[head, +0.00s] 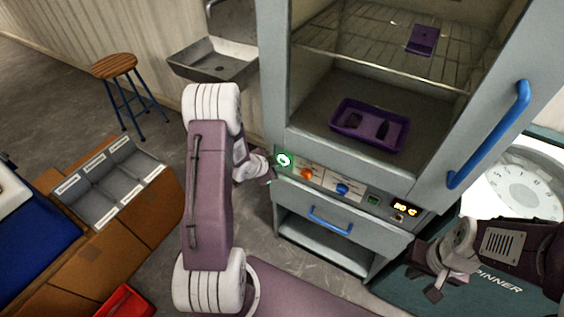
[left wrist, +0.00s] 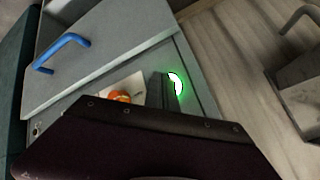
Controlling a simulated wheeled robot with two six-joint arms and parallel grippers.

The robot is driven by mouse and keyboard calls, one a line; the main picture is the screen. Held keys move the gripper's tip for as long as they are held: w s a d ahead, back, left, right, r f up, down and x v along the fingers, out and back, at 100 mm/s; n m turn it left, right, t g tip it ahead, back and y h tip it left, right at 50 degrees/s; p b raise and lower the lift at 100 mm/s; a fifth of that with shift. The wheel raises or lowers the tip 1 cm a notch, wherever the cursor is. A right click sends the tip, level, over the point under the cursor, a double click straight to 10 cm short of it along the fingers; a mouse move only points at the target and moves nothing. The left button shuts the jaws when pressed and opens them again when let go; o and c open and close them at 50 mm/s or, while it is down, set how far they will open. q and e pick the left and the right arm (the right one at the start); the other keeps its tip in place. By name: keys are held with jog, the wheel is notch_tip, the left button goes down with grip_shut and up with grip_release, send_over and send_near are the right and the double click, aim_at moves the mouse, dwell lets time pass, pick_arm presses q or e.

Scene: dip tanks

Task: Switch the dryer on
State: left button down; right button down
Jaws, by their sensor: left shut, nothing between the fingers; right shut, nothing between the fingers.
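The dryer (head: 283,70) is a grey cabinet with a control panel below its chamber. At the panel's left end is a round button (head: 284,160) with a glowing green ring; it also shows in the left wrist view (left wrist: 176,84). My left gripper (head: 266,172) is shut and empty, just beside and below the button. In the left wrist view its fingers (left wrist: 164,88) partly overlap the button's edge; I cannot tell whether they touch it. My right gripper (head: 436,292) is shut and empty, low at the right, away from the panel.
A purple tray (head: 340,127) sits inside the dryer. A drawer with a blue handle (head: 330,221) is below. A metal sink (head: 195,73) stands at the left.

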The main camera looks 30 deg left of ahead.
pick_arm(q)
jog(key=s+b, duration=0.1)
jog(key=s, duration=0.5)
jog(key=shift+a, duration=0.25)
pick_arm(e)
jog(key=shift+f, duration=0.55)
